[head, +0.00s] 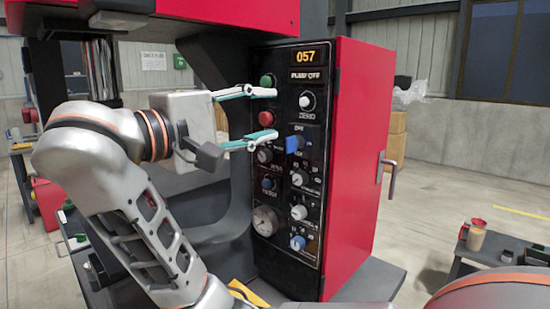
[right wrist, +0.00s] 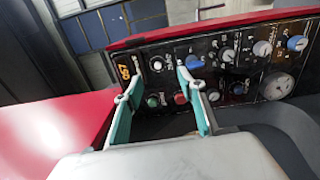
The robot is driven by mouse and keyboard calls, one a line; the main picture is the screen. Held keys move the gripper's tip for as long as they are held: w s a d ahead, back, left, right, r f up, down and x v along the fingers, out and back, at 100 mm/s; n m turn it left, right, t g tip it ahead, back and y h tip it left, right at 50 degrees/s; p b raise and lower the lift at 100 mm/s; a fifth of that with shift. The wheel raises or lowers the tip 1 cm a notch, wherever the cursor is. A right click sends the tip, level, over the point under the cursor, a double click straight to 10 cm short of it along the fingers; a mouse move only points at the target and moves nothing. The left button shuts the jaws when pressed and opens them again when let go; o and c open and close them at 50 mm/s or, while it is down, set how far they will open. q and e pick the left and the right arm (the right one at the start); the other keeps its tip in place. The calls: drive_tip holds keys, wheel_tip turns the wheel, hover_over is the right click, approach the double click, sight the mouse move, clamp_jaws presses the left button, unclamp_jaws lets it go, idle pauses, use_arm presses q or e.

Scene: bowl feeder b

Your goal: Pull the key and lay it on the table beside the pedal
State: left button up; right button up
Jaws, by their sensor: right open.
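The black control panel (head: 290,170) is on the front of a red machine cabinet. My left gripper and the pedal are not in view.
The red cabinet side (head: 362,150) has a door handle (head: 388,172) sticking out at right. More knobs and a round gauge (head: 265,220) sit low on the panel. A small dark table (head: 485,250) with a few items stands at the far right.

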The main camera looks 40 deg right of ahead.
drive_tip(key=b, duration=0.4)
approach(286, 146)
drive_tip(key=d, duration=0.1)
drive_tip(key=shift+n, duration=0.4)
drive_tip(key=d, duration=0.8)
drive_tip(key=shift+w+r+p, duration=0.15)
drive_tip(key=shift+w+p, duration=0.2)
drive_tip(key=shift+d, duration=0.7)
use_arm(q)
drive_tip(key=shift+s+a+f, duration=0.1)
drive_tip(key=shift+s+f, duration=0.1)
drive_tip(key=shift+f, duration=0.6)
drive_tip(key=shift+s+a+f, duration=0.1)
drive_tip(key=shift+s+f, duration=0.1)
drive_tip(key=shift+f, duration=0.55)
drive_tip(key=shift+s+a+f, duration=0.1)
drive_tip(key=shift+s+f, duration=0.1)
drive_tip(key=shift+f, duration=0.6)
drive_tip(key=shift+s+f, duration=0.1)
use_arm(e)
drive_tip(key=shift+w, duration=0.1)
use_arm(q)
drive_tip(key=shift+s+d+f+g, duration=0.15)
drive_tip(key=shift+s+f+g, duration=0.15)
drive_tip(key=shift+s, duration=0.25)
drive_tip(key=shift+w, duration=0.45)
